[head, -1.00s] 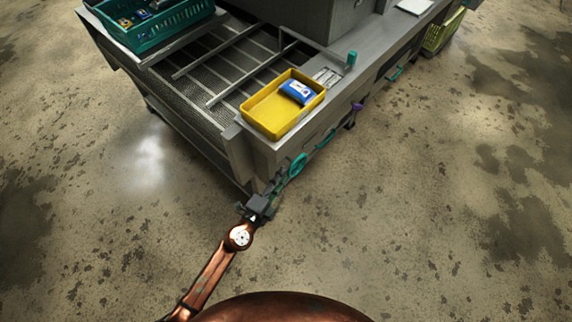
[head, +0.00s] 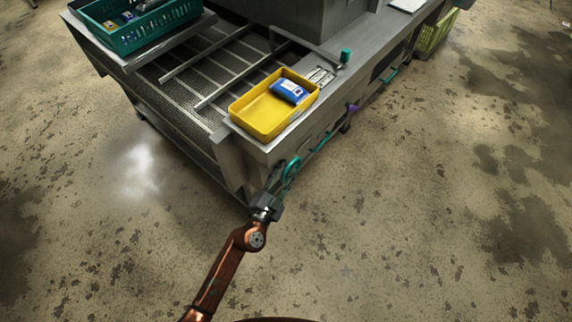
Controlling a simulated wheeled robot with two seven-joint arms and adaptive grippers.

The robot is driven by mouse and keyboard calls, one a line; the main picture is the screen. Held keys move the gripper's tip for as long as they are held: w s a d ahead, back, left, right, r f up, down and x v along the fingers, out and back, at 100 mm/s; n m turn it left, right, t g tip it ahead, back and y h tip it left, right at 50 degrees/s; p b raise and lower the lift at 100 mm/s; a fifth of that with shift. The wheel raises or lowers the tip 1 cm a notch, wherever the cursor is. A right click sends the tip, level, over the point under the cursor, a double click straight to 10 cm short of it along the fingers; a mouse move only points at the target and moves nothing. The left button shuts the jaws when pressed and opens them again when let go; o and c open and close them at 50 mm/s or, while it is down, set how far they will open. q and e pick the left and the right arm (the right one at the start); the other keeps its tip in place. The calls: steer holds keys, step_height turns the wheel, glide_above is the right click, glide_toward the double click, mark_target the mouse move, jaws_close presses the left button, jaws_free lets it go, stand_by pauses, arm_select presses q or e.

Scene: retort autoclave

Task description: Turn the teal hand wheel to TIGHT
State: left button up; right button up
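The teal hand wheel (head: 292,168) is on the front face of the steel bench, below the corner with the yellow tray. My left gripper (head: 277,185) reaches up from below and its fingers are at the wheel's lower left rim. The fingers are small and partly overlap the wheel, so I cannot tell whether they are closed on it. No TIGHT marking is readable. My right gripper is not in view.
A yellow tray (head: 255,131) holding a blue pouch (head: 288,91) sits on the bench (head: 330,99). A teal handle (head: 322,142) and a purple knob (head: 352,107) are farther right along the front. A teal crate (head: 150,38) stands upper left. The floor in front is clear.

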arm_select(q)
steer(key=shift+x, duration=1.35)
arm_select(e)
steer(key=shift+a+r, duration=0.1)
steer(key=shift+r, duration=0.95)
arm_select(q)
steer(key=shift+c, duration=0.6)
steer(key=shift+r, duration=0.1)
jaws_close()
